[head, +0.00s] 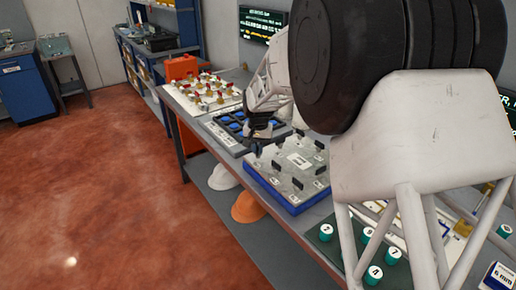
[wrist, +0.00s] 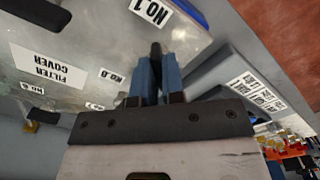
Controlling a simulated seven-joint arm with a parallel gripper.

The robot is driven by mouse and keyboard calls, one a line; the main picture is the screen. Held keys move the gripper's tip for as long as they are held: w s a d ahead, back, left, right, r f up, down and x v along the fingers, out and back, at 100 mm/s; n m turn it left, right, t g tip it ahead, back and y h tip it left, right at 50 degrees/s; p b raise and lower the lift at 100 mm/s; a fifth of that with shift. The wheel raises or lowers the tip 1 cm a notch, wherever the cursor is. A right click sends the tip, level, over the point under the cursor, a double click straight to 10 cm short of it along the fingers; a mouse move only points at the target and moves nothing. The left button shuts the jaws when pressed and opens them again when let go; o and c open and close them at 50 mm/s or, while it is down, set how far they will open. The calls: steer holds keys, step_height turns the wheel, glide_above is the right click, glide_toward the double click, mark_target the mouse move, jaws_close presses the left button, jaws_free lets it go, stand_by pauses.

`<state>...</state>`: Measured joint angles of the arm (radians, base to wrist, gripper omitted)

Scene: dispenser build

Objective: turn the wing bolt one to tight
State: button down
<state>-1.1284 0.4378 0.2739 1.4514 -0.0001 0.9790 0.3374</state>
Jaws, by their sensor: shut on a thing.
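The filter cover (head: 290,172) is a grey metal plate on a blue base on the bench, with several black wing bolts around its edge. It also shows in the wrist view (wrist: 90,25), upside down, with labels. My gripper (wrist: 155,75) has its two blue fingers shut on a black wing bolt (wrist: 156,49), beside the label NO.1 (wrist: 155,10). The label NO.8 (wrist: 112,76) lies to the left. In the head view my gripper (head: 257,146) is at the cover's far left corner. The bolt's lower part is hidden by the fingers.
A dark tray with blue compartments (head: 232,126) stands close behind the cover. Beyond it is a white board with red-handled valves (head: 210,90), then an orange case (head: 181,67). A green board with round numbered pieces (head: 373,274) lies nearer. The floor left of the bench is clear.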

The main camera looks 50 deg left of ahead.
steer(key=m, duration=0.4)
steer(key=shift+m, duration=0.3)
steer(key=m, duration=0.3)
steer(key=shift+m, duration=0.4)
steer(key=c, duration=1.2)
jaws_free()
steer(key=shift+r, duration=3.9)
